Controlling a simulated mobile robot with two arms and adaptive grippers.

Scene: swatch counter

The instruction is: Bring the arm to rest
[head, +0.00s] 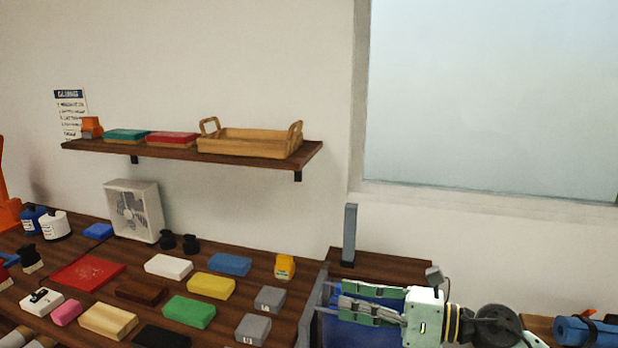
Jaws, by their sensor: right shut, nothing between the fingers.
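My right gripper (328,301) is at the lower right, its arm coming in from the right edge and its fingers pointing left. It is shut and empty. It is in front of a blue surface (360,334), just right of the counter's right edge; I cannot tell how high above it the fingers are. My left gripper is not in view.
The wooden counter (236,309) holds several coloured blocks, including a green block (189,312) and grey block (253,329). A grey post (349,234) stands behind my gripper. A wall shelf (180,148) carries a basket (250,142). A blue roll (585,331) lies at far right.

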